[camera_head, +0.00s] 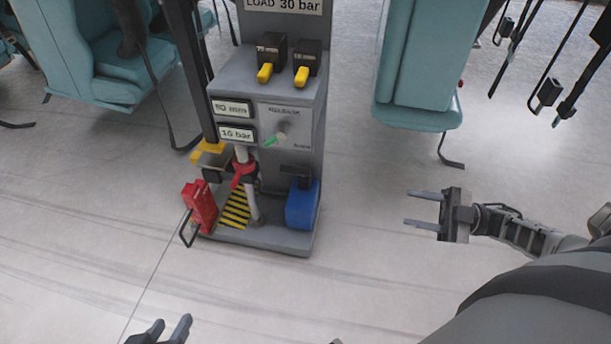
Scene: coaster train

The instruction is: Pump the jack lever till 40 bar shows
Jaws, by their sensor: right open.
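The grey jack stand (300,100) is upright at centre-left, with a display reading 16 bar (237,134) and another above it that seems to read 50 or 90 mm (232,109). A pale rod (250,190) with a red piece (241,170) stands in its lower opening. I cannot tell for sure whether this is the jack lever. My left gripper (168,328) is at the bottom edge, fingers apart, partly cut off. My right gripper (423,208) is open and empty, well right of the stand.
Two yellow-tipped switches (265,73) are above, under a "LOAD 30 bar" sign (284,6). The floor in front is clear.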

